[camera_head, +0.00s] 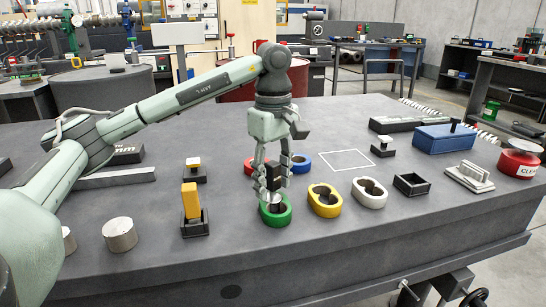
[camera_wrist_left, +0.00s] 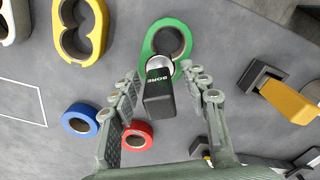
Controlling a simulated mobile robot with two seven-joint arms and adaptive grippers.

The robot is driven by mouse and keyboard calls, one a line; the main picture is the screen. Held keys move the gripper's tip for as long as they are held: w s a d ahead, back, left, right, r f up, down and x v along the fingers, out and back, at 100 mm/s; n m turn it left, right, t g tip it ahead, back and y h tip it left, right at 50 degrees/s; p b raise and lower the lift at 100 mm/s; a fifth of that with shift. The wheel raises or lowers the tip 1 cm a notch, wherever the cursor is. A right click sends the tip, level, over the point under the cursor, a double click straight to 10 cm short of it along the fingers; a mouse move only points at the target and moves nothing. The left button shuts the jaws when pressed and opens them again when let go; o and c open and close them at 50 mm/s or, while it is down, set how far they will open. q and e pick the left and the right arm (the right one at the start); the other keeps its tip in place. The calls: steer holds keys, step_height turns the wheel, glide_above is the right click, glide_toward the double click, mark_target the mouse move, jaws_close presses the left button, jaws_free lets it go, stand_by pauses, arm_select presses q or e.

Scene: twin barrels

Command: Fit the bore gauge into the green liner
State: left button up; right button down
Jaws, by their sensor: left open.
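The green liner (camera_head: 289,216) lies on the grey table and also shows at the top of the left wrist view (camera_wrist_left: 147,45). The bore gauge (camera_wrist_left: 158,95) has a black handle marked BORE and a silver end. Its silver end is at the near bore of the green liner; how deep it sits cannot be told. The other bore looks empty. My left gripper (camera_head: 273,186) is open over the liner, its fingers either side of the gauge's handle, with gaps visible in the left wrist view (camera_wrist_left: 163,80). My right gripper is not in view.
The yellow liner (camera_head: 325,209) and white liner (camera_head: 369,202) stand to the right, then a black open box (camera_head: 411,185). Blue (camera_head: 302,161) and red (camera_head: 248,166) rings lie behind the gripper. A yellow-handled block (camera_head: 192,203) stands left. The front table strip is clear.

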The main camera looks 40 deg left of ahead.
arm_select(q)
step_height(320, 180, up, 11)
stand_by(0.4)
stand_by(0.5)
